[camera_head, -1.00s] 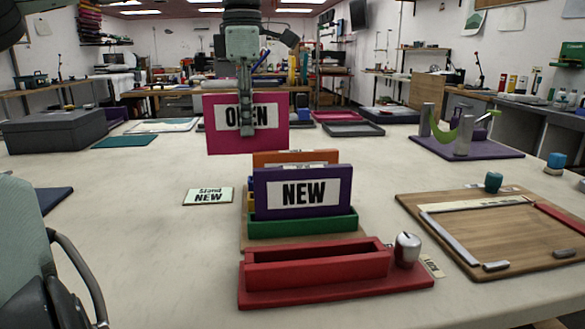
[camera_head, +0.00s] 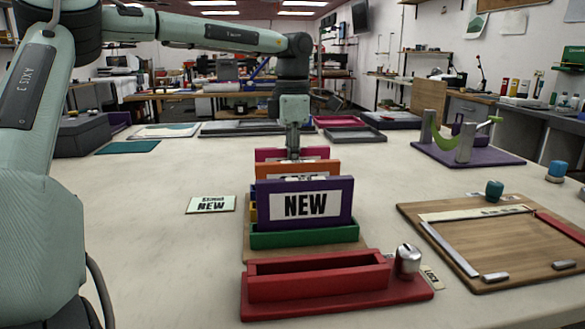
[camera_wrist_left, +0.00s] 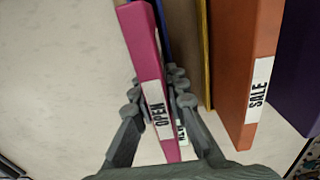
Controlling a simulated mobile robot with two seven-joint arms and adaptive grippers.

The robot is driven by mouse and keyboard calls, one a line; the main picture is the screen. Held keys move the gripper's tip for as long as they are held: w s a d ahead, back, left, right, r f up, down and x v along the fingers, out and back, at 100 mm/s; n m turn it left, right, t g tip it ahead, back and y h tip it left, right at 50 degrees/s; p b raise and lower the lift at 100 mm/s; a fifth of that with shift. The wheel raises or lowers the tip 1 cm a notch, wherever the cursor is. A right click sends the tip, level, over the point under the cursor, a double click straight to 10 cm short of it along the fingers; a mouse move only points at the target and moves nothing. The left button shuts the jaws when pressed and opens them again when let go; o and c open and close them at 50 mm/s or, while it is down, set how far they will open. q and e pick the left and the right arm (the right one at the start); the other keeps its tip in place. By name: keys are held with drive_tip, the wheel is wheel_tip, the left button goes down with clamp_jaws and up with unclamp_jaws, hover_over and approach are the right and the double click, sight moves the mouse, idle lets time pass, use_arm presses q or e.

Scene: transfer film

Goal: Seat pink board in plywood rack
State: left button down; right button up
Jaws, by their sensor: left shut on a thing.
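The pink board (camera_head: 265,154), labelled OPEN in the left wrist view (camera_wrist_left: 150,70), stands upright behind the orange board (camera_head: 326,168). My left gripper (camera_head: 293,152) comes down from above, shut on the pink board; its fingers (camera_wrist_left: 158,98) straddle the board in the wrist view. In the head view the boards in front hide most of the pink board and its lower edge. I cannot tell whether it sits in a slot. The plywood rack shows only as a tan base edge (camera_head: 247,248) beside the green holder. My right gripper is not in view.
A purple NEW board (camera_head: 346,204) stands in the green holder (camera_head: 300,237). A red holder (camera_head: 330,298) with a metal knob (camera_head: 407,260) is in front. A sign card (camera_head: 211,204) lies left, a wooden tray (camera_head: 480,262) right.

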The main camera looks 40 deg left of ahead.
use_arm(q)
drive_tip(key=shift+f, duration=0.1)
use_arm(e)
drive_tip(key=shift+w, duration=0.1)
use_arm(q)
drive_tip(key=c, duration=1.5)
unclamp_jaws()
drive_tip(key=shift+c, duration=0.2)
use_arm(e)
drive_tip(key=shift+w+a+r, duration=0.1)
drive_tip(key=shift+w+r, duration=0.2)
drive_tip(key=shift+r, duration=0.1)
